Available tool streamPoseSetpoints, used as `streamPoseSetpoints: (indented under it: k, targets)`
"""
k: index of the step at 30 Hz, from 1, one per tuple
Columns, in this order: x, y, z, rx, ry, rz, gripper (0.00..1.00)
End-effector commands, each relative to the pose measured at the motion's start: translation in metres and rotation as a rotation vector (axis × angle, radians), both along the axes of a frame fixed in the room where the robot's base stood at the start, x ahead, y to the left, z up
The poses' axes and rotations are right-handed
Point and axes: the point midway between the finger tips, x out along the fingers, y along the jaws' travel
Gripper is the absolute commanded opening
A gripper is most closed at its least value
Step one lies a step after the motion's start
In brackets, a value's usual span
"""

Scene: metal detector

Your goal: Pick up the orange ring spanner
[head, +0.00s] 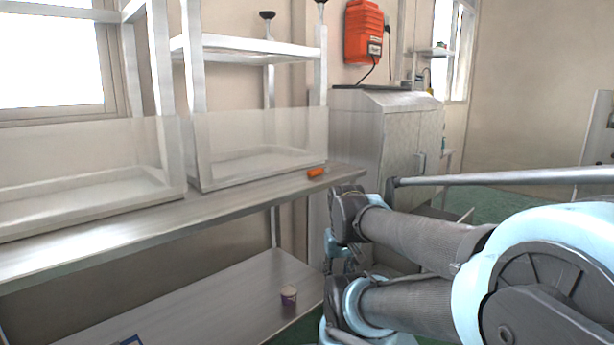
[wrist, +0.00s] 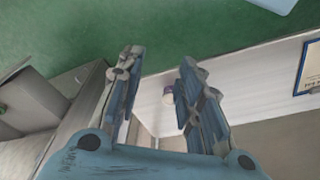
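A small orange object (head: 316,172) lies on the metal bench top (head: 130,232), near its right end and in front of the clear panel. It is too small to make out a ring shape, and I see no other spanner-like orange thing. In the wrist view my gripper (wrist: 159,60) is open, with its two fingers apart and nothing between the tips. The orange object does not show in the wrist view. In the head view my arm is right of the bench, and the gripper is mostly hidden there.
Clear-walled trays (head: 260,165) stand on the bench behind the orange object. A small purple-and-white cup (head: 289,295) stands on the lower shelf (head: 215,305); it also shows in the wrist view (wrist: 168,96). A clipboard (wrist: 309,68) lies at the wrist view's right. A grey cabinet (head: 385,140) stands behind.

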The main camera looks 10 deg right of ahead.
Motion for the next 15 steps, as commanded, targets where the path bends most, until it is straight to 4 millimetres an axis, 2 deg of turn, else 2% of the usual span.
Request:
streamPoseSetpoints:
  k: [5,8,11,15]
  targets:
    - [0.0,0.0,0.0,0.0,0.0,0.0,0.33]
    - [-0.004,0.0,0.004,0.0,-0.006,-0.001,0.48]
    - [-0.003,0.0,0.016,0.003,-0.008,-0.016,0.48]
    - [0.02,0.0,0.052,0.014,0.005,-0.076,0.48]
